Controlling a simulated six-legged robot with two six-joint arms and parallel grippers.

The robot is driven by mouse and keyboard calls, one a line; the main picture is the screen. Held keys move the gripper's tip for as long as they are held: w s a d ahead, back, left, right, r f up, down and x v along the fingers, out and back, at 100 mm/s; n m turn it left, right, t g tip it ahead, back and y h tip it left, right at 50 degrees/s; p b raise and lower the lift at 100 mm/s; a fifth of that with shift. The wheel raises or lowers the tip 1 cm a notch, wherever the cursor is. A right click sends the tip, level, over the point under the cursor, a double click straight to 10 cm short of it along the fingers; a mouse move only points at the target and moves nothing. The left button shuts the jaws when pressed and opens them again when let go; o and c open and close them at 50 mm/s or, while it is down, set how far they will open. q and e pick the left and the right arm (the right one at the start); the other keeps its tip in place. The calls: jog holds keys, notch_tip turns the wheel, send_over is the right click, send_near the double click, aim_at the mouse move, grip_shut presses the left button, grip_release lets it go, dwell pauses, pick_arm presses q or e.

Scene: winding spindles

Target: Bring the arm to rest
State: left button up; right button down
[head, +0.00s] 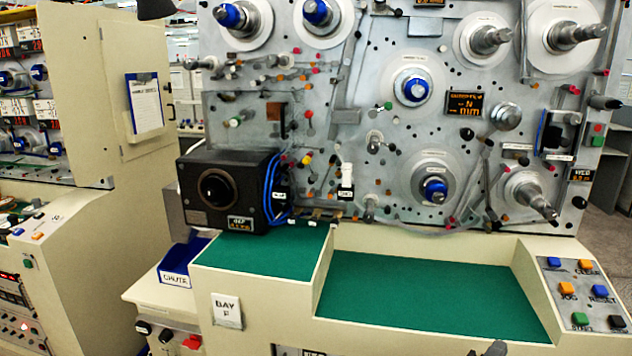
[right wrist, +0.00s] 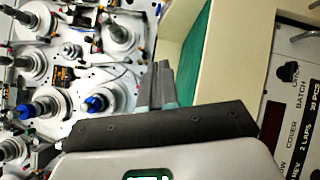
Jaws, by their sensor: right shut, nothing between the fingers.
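My right gripper (head: 490,349) just shows as dark tips at the bottom edge of the head view, in front of the machine's cream front. In the right wrist view its two grey fingers (right wrist: 158,86) are together, with nothing between them. It holds nothing and appears clear of the machine. My left gripper is in neither view. The winding machine's upright panel (head: 340,120) carries several spindles, some with blue hubs. Below it is a recessed green work surface (head: 430,295).
A black box with a round dial (head: 228,190) stands on the left green ledge (head: 260,250). A blue chute bin (head: 183,262) is beside it. Coloured buttons (head: 580,290) are at the right. The recessed green surface is bare.

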jog(key=s+a+f+g+y, duration=0.1)
jog(key=s+a+f+y, duration=0.2)
jog(key=a+f+y, duration=0.55)
jog(key=s+a+f+g+y, duration=0.1)
jog(key=s+a+f+y, duration=0.4)
jog(key=f, duration=0.6)
jog(key=s+a+f+m+g+y, duration=0.2)
jog(key=s+a+m+g, duration=0.3)
jog(key=s, duration=0.5)
jog(key=s+a+f+m+g+y, duration=0.3)
jog(key=s+a+f+m+g, duration=0.2)
jog(key=s+a+m, duration=0.3)
jog(key=s, duration=0.3)
jog(key=shift+a+f+m, duration=0.2)
jog(key=shift+a+m, duration=0.15)
jog(key=shift+m, duration=0.05)
jog(key=shift+w, duration=0.1)
